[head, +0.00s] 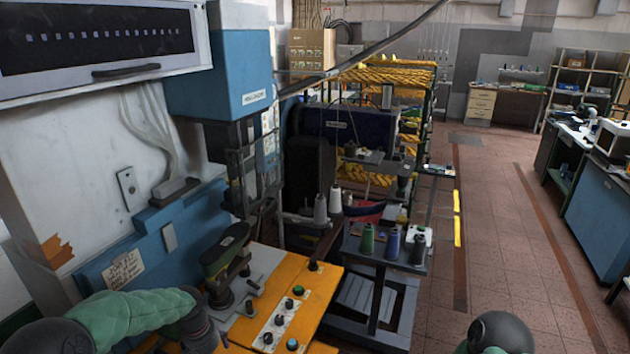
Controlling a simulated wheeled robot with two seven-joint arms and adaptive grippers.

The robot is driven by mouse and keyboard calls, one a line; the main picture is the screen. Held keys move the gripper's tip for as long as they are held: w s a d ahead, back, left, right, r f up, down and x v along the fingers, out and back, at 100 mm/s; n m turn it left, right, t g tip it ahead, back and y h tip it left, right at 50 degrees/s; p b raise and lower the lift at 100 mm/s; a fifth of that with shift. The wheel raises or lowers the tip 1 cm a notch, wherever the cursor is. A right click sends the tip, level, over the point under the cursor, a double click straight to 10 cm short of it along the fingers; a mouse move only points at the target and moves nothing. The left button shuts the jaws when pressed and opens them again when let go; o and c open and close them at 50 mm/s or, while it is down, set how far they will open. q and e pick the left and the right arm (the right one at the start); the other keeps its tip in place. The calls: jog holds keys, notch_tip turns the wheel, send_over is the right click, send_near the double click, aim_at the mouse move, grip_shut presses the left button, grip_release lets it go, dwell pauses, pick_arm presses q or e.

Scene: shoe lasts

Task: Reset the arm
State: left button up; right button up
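My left arm (140,311) comes in at the bottom left, with a green link and dark joints. It bends down and leaves the frame at the bottom edge, close to an orange machine table. My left gripper does not show. Of my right arm only a dark rounded joint (497,333) shows at the bottom edge, right of centre. My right gripper is out of the frame. A dark green, last-shaped piece (224,252) sits on the machine just beyond my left arm.
The orange table (312,300) carries a strip of buttons (283,322). A blue machine (218,65) stands behind it at the left. A small stand (385,257) holds several thread spools. Tiled floor (510,230) is free at the right, before a blue cabinet (600,222).

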pick_arm(q)
jog(key=s+d+f+h, duration=0.1)
jog(key=s+d+f, duration=0.4)
jog(key=f, duration=0.4)
jog(key=s+d+f+n+h, duration=0.1)
jog(key=s+d+f, duration=0.5)
jog(key=s, duration=0.3)
jog(key=s+d+f+h, duration=0.1)
jog(key=s+d+f, duration=0.5)
jog(key=s, duration=0.3)
notch_tip(320, 180, down, 7)
jog(key=b, duration=0.7)
jog(key=shift+s+d+b, duration=0.15)
jog(key=shift+s+b, duration=0.15)
jog(key=shift+s, duration=0.05)
jog(key=shift+f, duration=0.1)
